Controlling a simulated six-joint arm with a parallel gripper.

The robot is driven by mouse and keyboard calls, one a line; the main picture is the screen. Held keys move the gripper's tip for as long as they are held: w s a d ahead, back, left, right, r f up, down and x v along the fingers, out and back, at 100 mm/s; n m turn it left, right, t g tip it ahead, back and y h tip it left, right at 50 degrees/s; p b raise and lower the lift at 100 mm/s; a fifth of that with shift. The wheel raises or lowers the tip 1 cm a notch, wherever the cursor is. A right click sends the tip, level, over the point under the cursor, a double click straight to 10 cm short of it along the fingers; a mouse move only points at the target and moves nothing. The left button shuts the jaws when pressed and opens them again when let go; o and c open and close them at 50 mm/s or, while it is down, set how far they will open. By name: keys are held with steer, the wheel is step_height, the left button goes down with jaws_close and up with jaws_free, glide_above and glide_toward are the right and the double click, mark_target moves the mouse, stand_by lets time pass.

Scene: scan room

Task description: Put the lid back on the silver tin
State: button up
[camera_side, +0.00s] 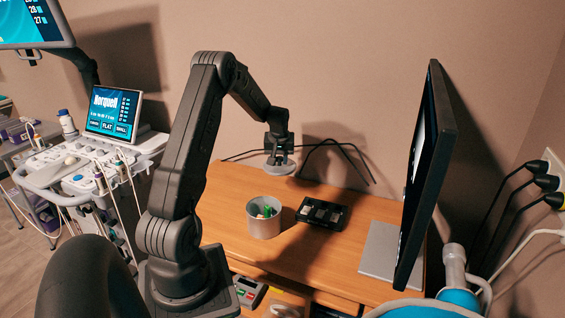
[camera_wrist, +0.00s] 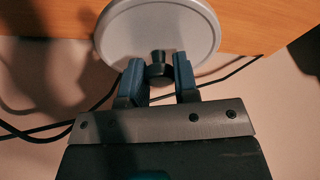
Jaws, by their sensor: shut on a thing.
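The silver tin (camera_side: 264,222) stands upright and open on the wooden desk, with green and white items inside. My gripper (camera_side: 279,158) is above the desk, behind the tin and a little to its right. It is shut on the black knob of the round grey lid (camera_side: 280,170). In the wrist view, the lid (camera_wrist: 157,14) lies beyond the fingers of my gripper (camera_wrist: 158,72), with the knob between them. The lid is held in the air, apart from the tin. The tin is not visible in the wrist view.
A monitor (camera_side: 428,170) stands at the right. Black cables (camera_side: 340,146) run along the wall behind. An ultrasound cart (camera_side: 90,165) is at the left.

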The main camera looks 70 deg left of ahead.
steer(key=s+d+r, duration=0.3)
steer(key=s+d, duration=0.7)
steer(key=d, duration=0.4)
step_height(320, 180, down, 6)
steer(key=shift+s+m, duration=0.2)
steer(key=shift+m, duration=0.1)
steer(key=shift+f, duration=0.25)
stand_by(1.4)
steer(key=o, duration=1)
steer(key=shift+o, duration=0.3)
steer(key=o, duration=0.4)
